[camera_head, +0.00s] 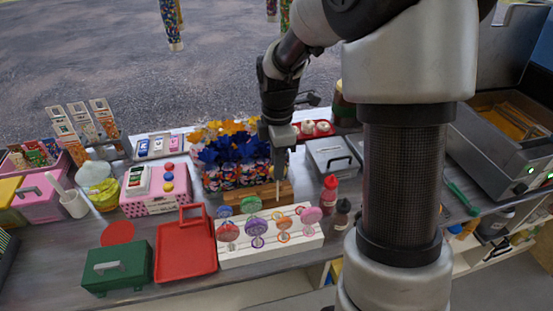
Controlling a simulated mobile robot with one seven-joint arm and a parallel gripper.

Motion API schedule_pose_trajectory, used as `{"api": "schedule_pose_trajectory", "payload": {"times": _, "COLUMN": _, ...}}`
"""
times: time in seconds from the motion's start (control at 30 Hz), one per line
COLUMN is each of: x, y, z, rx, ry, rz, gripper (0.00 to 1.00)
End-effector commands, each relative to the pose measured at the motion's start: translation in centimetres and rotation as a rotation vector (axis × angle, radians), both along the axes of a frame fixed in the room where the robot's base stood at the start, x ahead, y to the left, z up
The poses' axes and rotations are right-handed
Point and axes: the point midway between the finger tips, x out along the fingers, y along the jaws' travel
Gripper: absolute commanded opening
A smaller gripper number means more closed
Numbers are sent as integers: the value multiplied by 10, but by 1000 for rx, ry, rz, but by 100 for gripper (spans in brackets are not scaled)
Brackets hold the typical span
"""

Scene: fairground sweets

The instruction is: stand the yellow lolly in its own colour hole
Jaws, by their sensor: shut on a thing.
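My gripper (279,162) is above the back of the white lolly stand (265,252), pointing down. It is shut on a lolly, taken to be the yellow one; a thin pale stick (277,189) hangs below the fingers. No yellow head shows clearly; my gripper may hide it. The stand holds several upright lollies: a green one (251,204), a red one (228,231), a purple one (256,227), an orange one (283,222) and a pink one (311,215). The stick seems apart from the stand. A yellow-marked hole cannot be made out.
A wooden board (238,197) lies behind the stand, with a patterned box of blue and orange paper (237,177) behind it. A red tray (185,256) is left of the stand. Red (329,197) and dark (342,214) bottles stand to its right.

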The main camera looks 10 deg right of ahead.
Motion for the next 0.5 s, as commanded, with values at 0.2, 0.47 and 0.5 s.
{"api": "schedule_pose_trajectory", "payload": {"times": 0.2, "x": -1, "y": 0, "z": -19, "rx": 0, "ry": 1, "rz": 0, "gripper": 0}}
{"api": "schedule_pose_trajectory", "payload": {"times": 0.47, "x": -1, "y": 0, "z": -53, "rx": 0, "ry": 2, "rz": 1, "gripper": 0}}
{"api": "schedule_pose_trajectory", "payload": {"times": 0.5, "x": -1, "y": 0, "z": -56, "rx": 0, "ry": 1, "rz": 1, "gripper": 0}}
